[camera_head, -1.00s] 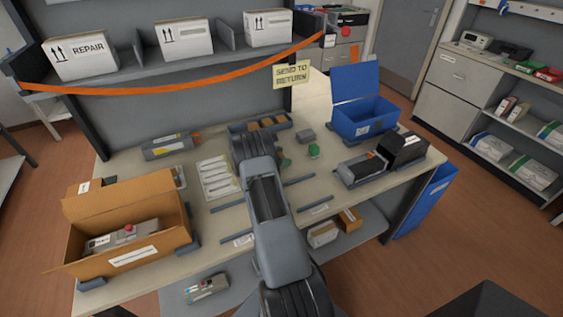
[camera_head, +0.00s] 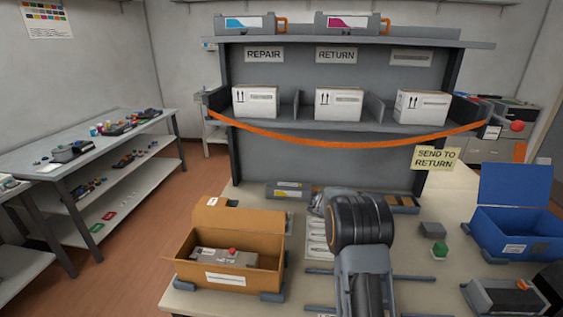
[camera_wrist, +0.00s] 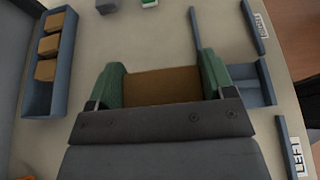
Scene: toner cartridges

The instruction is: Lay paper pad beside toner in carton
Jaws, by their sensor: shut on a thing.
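My gripper (camera_wrist: 160,90) is shut on a brown paper pad (camera_wrist: 160,86), held between green finger pads in the wrist view. In the head view my arm hides the fingers and the pad. The open cardboard carton (camera_head: 193,274) stands at the left of the bench with its back flap raised. A grey toner (camera_head: 212,258) with a red knob lies inside it. My arm is to the right of the carton, and the pad is apart from it.
A blue-grey tray (camera_wrist: 33,98) holds several brown pads. An orange strap (camera_head: 350,142) hangs across the shelf behind. Low rails (camera_head: 322,272) lie on the bench.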

